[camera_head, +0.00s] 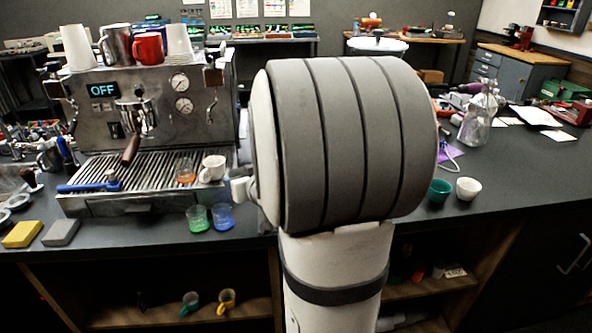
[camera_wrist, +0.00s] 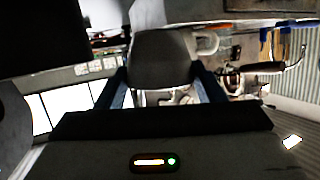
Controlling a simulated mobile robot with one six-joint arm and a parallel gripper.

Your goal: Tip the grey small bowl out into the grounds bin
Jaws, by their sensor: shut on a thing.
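The grey small bowl (camera_wrist: 162,58) is between the two blue fingers of my gripper (camera_wrist: 163,84) in the wrist view. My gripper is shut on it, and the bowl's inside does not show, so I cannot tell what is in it. In the head view my own thick grey arm link hides the gripper and the bowl. I cannot make out the grounds bin in either view.
An espresso machine (camera_head: 150,105) reading OFF stands at left, with cups on top and on its drip tray. Green (camera_head: 197,219) and blue (camera_head: 222,216) glasses stand before it. A teal bowl (camera_head: 439,191) and a white bowl (camera_head: 468,188) stand right of my arm.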

